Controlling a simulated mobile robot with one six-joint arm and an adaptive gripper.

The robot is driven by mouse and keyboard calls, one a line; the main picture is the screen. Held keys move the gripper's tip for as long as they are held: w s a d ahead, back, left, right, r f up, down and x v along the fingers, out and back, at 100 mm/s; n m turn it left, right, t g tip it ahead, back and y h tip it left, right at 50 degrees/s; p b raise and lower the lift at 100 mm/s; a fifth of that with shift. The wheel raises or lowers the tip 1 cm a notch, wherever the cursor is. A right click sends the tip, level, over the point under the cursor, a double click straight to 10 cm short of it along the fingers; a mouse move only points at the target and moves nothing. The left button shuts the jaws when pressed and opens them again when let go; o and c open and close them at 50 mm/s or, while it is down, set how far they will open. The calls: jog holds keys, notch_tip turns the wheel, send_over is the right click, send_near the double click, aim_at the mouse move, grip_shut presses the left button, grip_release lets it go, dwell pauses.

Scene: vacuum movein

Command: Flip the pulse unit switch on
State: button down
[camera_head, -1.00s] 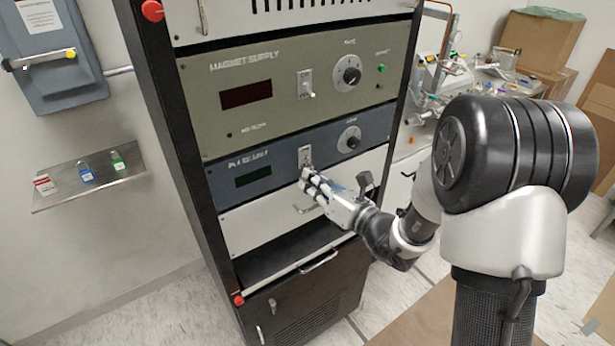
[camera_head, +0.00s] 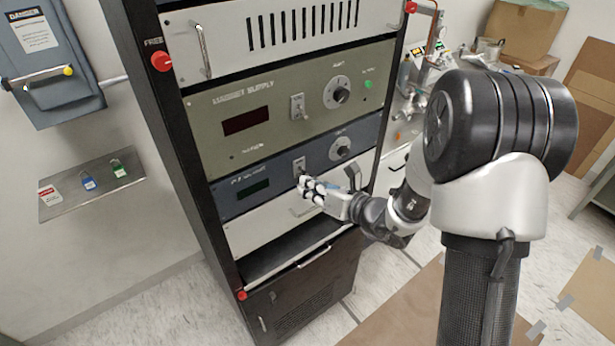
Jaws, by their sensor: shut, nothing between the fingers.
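The pulse unit (camera_head: 228,200) is the blue-grey panel in the rack, below the olive magnet supply panel (camera_head: 222,94). It has a dark green display (camera_head: 253,189) at left, a switch on a pale plate (camera_head: 299,163) in the middle and a knob (camera_head: 342,150) at right. My gripper (camera_head: 303,182) is shut and empty, its fingertips at the lower part of the switch plate. The fingers hide the switch lever, so I cannot tell its position or whether they touch it.
The magnet supply has its own switch (camera_head: 297,107) and knob (camera_head: 338,93). A red knob (camera_head: 161,61) sits on the rack's left post. A cluttered bench (camera_head: 408,130) stands behind the rack at right.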

jog(key=r+g+h+p, duration=0.1)
jog(key=p, duration=0.2)
jog(key=shift+s+g, duration=0.1)
jog(key=shift+g, duration=0.2)
jog(key=shift+r+p, duration=0.55)
jog(key=shift+r, duration=0.3)
jog(key=shift+r, duration=0.1)
